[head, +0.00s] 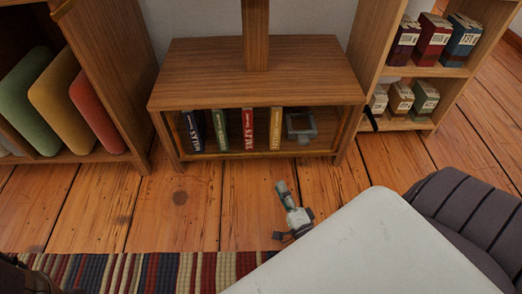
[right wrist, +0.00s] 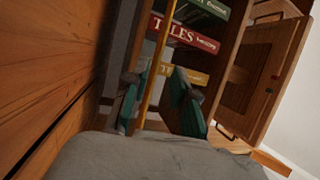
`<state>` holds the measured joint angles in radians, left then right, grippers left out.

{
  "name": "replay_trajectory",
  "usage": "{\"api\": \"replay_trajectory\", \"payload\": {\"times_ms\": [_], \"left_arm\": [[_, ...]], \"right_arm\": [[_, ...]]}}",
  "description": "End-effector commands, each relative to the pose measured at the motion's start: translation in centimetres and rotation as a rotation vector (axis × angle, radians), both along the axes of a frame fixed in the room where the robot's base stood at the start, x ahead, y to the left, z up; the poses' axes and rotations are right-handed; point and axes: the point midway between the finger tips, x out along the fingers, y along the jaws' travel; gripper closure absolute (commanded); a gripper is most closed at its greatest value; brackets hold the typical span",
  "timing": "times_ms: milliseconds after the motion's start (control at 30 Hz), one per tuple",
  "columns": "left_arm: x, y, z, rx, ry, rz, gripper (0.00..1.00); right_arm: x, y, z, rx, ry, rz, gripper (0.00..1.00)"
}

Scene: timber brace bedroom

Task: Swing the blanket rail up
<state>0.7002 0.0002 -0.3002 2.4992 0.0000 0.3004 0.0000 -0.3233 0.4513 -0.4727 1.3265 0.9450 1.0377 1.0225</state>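The blanket rail, a thin gold bar (head: 255,154), runs low across the front of the wooden bench shelf, with a side arm at the right end. In the right wrist view the rail (right wrist: 165,50) crosses the picture as a gold rod. My right gripper (head: 283,188) is over the floor in front of the shelf. In the right wrist view its two dark teal fingers (right wrist: 159,75) are spread, and the rod runs between them in the picture. I cannot tell whether they touch it. My left gripper is not in view.
Several books (head: 247,128) and a grey box (head: 301,126) stand in the bench shelf (head: 210,92). A cushion shelf (head: 115,50) is at left and a shelf of boxes (head: 440,72) at right. A striped rug (head: 150,270) lies in front. A dark upholstered seat (head: 470,215) is at lower right.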

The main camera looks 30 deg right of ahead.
Motion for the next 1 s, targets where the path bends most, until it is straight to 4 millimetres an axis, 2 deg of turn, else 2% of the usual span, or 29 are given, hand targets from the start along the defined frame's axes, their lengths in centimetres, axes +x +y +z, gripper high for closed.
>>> {"api": "replay_trajectory", "payload": {"times_ms": [167,600,800,1000], "left_arm": [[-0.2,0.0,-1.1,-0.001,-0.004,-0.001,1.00],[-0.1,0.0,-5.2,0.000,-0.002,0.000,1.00],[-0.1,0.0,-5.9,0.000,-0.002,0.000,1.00],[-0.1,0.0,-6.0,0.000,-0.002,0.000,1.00]], "right_arm": [[2.2,-0.4,0.3,0.002,-0.007,0.000,0.73],[10.9,-1.6,1.8,-0.001,-0.006,0.001,0.73],[12.8,-1.9,2.3,0.001,-0.002,0.000,0.73],[13.3,-2.0,2.6,-0.001,-0.002,0.000,0.73]]}}
